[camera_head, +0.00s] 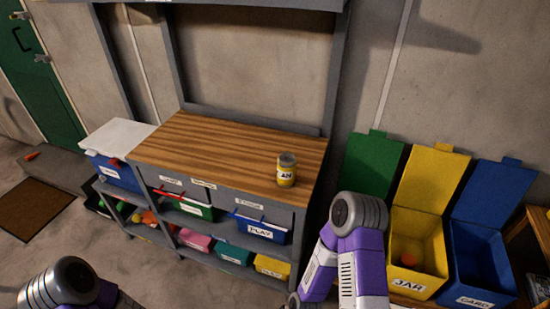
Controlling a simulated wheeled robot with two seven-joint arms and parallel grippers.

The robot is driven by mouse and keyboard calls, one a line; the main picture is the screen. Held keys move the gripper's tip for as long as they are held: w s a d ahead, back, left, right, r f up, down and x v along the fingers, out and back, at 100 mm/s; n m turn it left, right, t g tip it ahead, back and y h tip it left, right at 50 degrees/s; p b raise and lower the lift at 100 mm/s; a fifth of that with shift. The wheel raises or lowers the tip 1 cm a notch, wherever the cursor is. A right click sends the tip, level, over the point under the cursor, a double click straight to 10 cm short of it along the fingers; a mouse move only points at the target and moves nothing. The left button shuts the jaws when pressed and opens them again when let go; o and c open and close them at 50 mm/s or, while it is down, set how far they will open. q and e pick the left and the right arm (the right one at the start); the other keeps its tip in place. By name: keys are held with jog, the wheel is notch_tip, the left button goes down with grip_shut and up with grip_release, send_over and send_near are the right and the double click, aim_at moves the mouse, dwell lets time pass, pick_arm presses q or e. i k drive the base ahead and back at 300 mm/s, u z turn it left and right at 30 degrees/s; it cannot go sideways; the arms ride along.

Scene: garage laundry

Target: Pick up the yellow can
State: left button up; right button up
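The yellow can (286,170) stands upright near the right end of the wooden worktop (215,142). It has a grey top and a pale label with dark letters. Nothing touches it. My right arm comes up from the bottom, to the right of the workbench, and its elbow shows below and right of the can. My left arm shows only at the bottom left corner. Neither gripper can be made out in this view.
Labelled bins, such as a blue one (261,229), sit on the shelves under the worktop. An open yellow bin (437,258) and blue bin (496,268) stand at the right. A brown mat (33,207) lies at the left. The worktop left of the can is clear.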

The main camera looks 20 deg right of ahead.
aim_at(286, 163)
jog(key=i, duration=0.5)
jog(key=z, duration=0.8)
